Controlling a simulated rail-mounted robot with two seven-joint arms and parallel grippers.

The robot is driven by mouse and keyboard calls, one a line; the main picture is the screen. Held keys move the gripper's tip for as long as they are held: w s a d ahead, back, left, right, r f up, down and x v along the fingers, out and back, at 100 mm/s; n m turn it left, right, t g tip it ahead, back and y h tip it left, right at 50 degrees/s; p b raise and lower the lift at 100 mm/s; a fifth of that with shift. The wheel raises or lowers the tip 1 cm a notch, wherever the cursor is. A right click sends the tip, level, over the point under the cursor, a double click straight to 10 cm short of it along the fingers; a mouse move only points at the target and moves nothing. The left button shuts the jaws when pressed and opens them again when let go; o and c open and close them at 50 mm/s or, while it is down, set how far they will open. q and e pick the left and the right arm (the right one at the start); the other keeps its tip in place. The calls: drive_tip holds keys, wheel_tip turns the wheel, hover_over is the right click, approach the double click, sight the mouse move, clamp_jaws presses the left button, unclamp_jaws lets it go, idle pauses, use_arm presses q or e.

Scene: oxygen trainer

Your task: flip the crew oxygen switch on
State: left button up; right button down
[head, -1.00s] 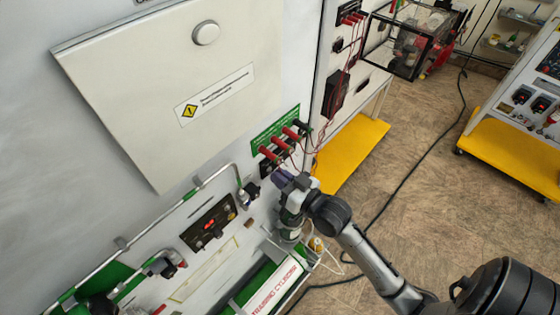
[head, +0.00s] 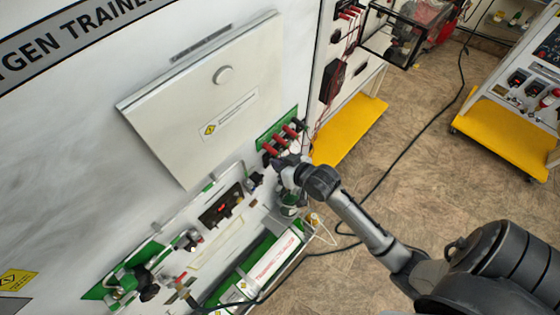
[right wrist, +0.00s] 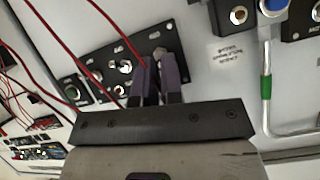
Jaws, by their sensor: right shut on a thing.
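In the right wrist view, a black switch panel (right wrist: 110,72) with several metal fittings is fixed to the grey-white trainer wall. My right gripper (right wrist: 158,72) is at the panel's right end, its purple fingers close together. They are shut on a small part there, apparently a switch lever; the fingers hide most of it. No readable label confirms that this is the crew oxygen switch. In the head view, my right gripper (head: 284,163) is at the wall, just below a row of red-capped fittings (head: 280,141). My left gripper is not in view.
A cream cabinet door (head: 215,105) stands out from the wall to the left of my gripper. Below are a black panel with a red light (head: 221,205) and pipework with valves (head: 130,280). Yellow-based stands (head: 350,130) are on the right. The tiled floor between is largely open.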

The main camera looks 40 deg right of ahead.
idle(0.5)
drive_tip(key=c, duration=1.3)
unclamp_jaws()
drive_tip(key=shift+o, duration=0.2)
drive_tip(key=v, duration=1.3)
drive_tip(key=shift+s+r+b, duration=0.25)
drive_tip(key=shift+r+b, duration=0.05)
drive_tip(key=shift+b, duration=0.15)
drive_tip(key=shift+d, duration=0.1)
